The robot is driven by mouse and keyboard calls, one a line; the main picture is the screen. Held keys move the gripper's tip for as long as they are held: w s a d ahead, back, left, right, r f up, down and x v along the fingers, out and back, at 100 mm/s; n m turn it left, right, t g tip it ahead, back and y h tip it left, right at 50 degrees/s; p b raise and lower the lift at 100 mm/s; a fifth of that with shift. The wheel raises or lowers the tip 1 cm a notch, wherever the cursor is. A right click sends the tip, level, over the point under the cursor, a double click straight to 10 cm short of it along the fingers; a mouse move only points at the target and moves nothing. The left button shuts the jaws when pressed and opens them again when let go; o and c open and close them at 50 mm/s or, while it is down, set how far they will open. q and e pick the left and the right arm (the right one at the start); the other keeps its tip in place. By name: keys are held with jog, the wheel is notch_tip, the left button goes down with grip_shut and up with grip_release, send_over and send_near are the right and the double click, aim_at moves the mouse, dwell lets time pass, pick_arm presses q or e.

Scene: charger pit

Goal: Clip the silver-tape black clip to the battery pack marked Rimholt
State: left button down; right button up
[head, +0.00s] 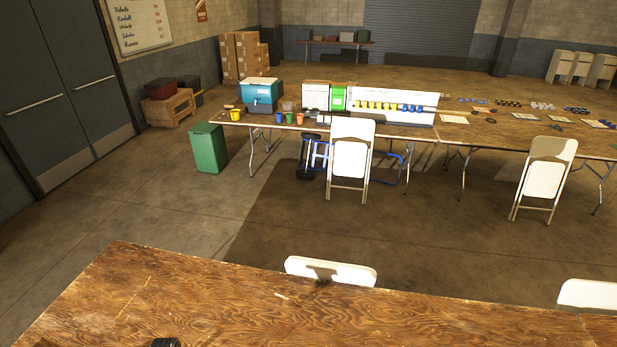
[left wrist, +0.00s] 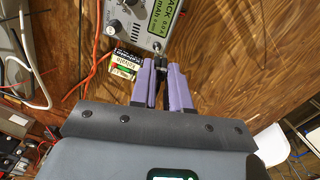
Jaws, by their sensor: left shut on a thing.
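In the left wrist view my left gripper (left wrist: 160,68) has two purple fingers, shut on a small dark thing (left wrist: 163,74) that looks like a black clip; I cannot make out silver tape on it. Just beyond the fingertips is a grey device (left wrist: 143,28) with knobs and a green display reading "PACK", cut off by the top edge. Small black pieces lie between its lower edge and the fingertips. I cannot tell whether they touch it, and I see no readable Rimholt marking. My right gripper is not in view.
A small labelled box (left wrist: 125,62) and orange wires (left wrist: 92,68) lie left of the fingers on the wooden table (left wrist: 245,60). Grey equipment (left wrist: 15,60) stands at the left edge. In the head view, the near table (head: 230,300) is mostly bare, with a white chair (head: 330,270) behind.

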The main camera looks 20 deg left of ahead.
pick_arm(q)
jog(key=s+a+n+b, duration=0.1)
jog(key=a+n+b, duration=0.1)
jog(key=a+n, duration=0.6)
jog(key=s+a+n+b, duration=0.2)
jog(key=a+n+b, duration=0.1)
jog(key=a+n, duration=0.5)
jog(key=a, duration=0.3)
jog(key=shift+s+a+n, duration=0.3)
jog(key=shift+f+b, duration=0.25)
jog(key=shift+b, duration=0.2)
jog(key=shift+f+b, duration=1.75)
jog(key=shift+f, duration=0.2)
jog(key=shift+f+b, duration=1.15)
jog(key=shift+f, duration=0.2)
jog(key=shift+f, duration=0.2)
